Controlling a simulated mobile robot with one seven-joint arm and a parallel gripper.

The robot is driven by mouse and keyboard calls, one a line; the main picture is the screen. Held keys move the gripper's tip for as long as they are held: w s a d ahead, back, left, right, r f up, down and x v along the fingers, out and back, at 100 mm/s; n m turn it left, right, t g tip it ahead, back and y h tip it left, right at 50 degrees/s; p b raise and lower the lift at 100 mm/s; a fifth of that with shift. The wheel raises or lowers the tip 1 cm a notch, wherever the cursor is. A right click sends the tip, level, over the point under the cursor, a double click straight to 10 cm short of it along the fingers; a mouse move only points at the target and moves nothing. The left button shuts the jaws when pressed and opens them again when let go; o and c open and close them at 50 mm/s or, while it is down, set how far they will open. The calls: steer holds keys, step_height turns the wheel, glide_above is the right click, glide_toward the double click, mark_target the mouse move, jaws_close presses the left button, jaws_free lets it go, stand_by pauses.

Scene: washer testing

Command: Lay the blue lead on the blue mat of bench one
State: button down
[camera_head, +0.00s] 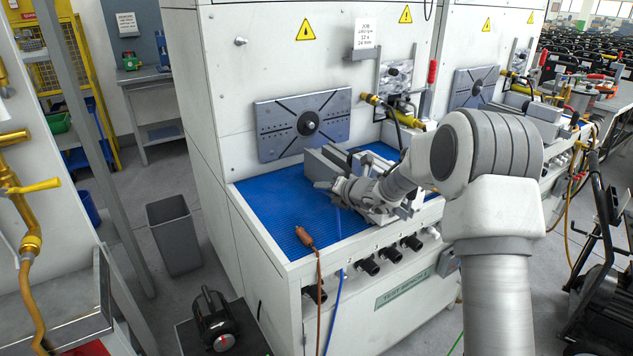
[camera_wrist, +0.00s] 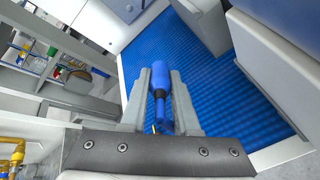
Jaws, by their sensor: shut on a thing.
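The blue lead (camera_wrist: 161,82) shows in the wrist view as a blue plug between the two fingers of my gripper (camera_wrist: 160,76). My gripper is shut on it. In the head view my gripper (camera_head: 332,187) is over the blue mat (camera_head: 268,205) of bench one. The blue cable (camera_head: 333,308) hangs over the bench's front edge. The ribbed blue mat also shows beyond the fingers in the wrist view (camera_wrist: 195,48). I cannot tell whether the plug touches the mat.
A brown-orange lead (camera_head: 306,238) lies on the mat's front left, its cable hanging over the edge. A grey metal fixture (camera_head: 322,162) stands behind my gripper. The mat's left part is bare. A grey bin (camera_head: 174,236) stands on the floor to the left.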

steer(key=shift+w+a, duration=0.25)
steer(key=shift+w, duration=0.1)
steer(key=shift+f+b, duration=2.45)
steer(key=shift+f, duration=0.75)
steer(key=c, duration=0.6)
jaws_free()
steer(key=p+v, duration=0.2)
steer(key=v, duration=1.5)
steer(key=shift+s+d+r, duration=0.15)
steer(key=shift+r, duration=0.05)
